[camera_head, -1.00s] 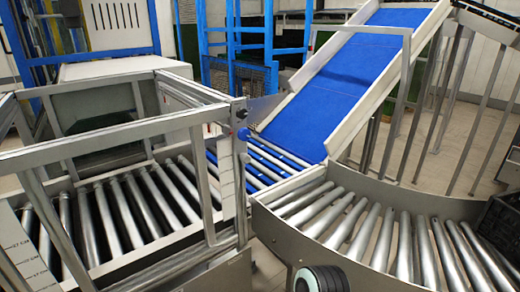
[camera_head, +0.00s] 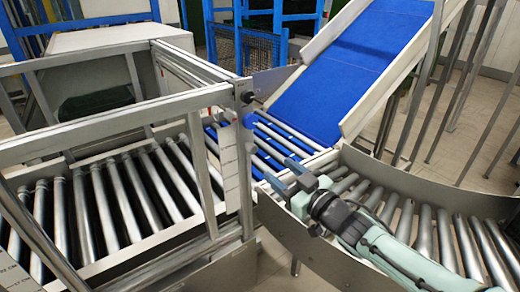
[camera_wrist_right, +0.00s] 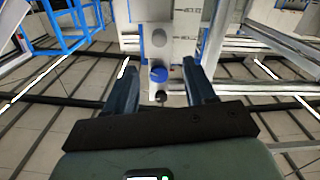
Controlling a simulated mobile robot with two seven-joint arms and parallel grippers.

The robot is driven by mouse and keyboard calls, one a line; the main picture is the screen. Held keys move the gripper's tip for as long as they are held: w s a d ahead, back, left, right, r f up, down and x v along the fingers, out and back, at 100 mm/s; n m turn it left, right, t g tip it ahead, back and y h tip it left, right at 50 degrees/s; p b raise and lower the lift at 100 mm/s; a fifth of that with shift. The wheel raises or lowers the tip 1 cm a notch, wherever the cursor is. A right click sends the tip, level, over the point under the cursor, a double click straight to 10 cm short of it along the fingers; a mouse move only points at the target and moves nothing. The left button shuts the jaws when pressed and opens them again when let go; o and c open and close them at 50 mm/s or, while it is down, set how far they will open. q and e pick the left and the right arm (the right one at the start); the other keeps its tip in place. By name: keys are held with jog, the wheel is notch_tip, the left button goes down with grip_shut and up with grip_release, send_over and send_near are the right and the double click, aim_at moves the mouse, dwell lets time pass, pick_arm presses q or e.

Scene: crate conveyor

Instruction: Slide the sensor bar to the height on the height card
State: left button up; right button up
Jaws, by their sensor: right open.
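A metal frame post (camera_head: 244,170) carries a white height scale (camera_head: 230,165), a blue knob (camera_head: 249,120) and a dark knob above it. Grey horizontal bars (camera_head: 110,120) run from the post; which one is the sensor bar I cannot tell. My right gripper (camera_head: 279,170) is open and empty, below and right of the blue knob. In the right wrist view, the blue knob (camera_wrist_right: 158,74) shows between the open fingers (camera_wrist_right: 160,66), apart from them, with scale marks (camera_wrist_right: 186,40) beyond. My left gripper is out of view.
The curved roller conveyor wall (camera_head: 300,238) lies beneath my right arm. A blue inclined belt (camera_head: 350,75) rises behind. Straight rollers (camera_head: 110,205) lie inside the metal frame on the left. Blue fencing (camera_head: 245,55) stands at the back.

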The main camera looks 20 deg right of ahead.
aim_at(254, 151)
jog(key=x, duration=1.1)
jog(key=shift+w+f+p, duration=0.15)
jog(key=shift+w+p, duration=0.2)
jog(key=shift+p, duration=0.05)
jog(key=shift+c, duration=0.3)
grip_shut()
